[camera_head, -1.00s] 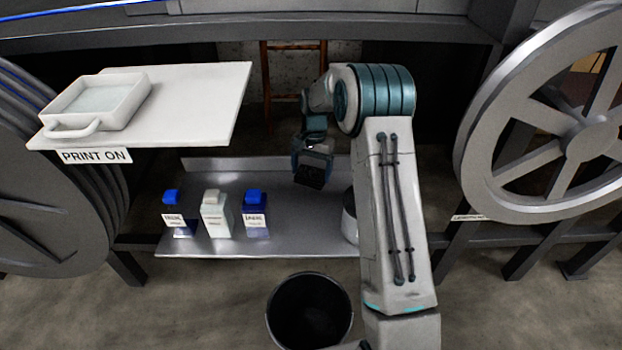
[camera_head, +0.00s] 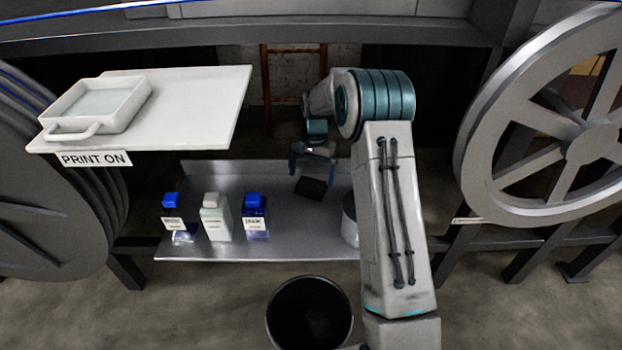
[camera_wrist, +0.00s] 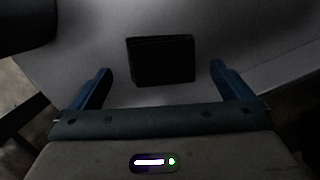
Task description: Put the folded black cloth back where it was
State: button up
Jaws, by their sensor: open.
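The folded black cloth (camera_head: 311,187) lies on the grey metal shelf (camera_head: 285,225), towards its back right. My gripper (camera_head: 313,170) is just above and behind it, open and empty. In the wrist view the cloth (camera_wrist: 161,61) is a dark folded rectangle on the pale shelf surface, ahead of the two blue fingers of my gripper (camera_wrist: 160,84) and apart from them.
Several things share the shelf: a blue-capped bottle (camera_head: 172,220), a white bottle (camera_head: 215,217), a dark blue bottle (camera_head: 255,216), and a round container (camera_head: 350,218) partly hidden by my arm. A white board (camera_head: 200,100) holds a white tray (camera_head: 97,104). A black bin (camera_head: 309,312) stands in front.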

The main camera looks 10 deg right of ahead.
aim_at(313, 183)
notch_tip(313, 183, up, 4)
jog(key=shift+w+d+r, duration=0.15)
jog(key=shift+r, duration=0.1)
jog(key=s+r+n+t, duration=0.2)
jog(key=s+r+n, duration=0.1)
jog(key=s+r, duration=1.05)
jog(key=s+f+n+t+h, duration=0.1)
jog(key=s+n, duration=0.2)
jog(key=s, duration=1.7)
jog(key=shift+s+f+n, duration=0.35)
jog(key=shift+n, duration=0.05)
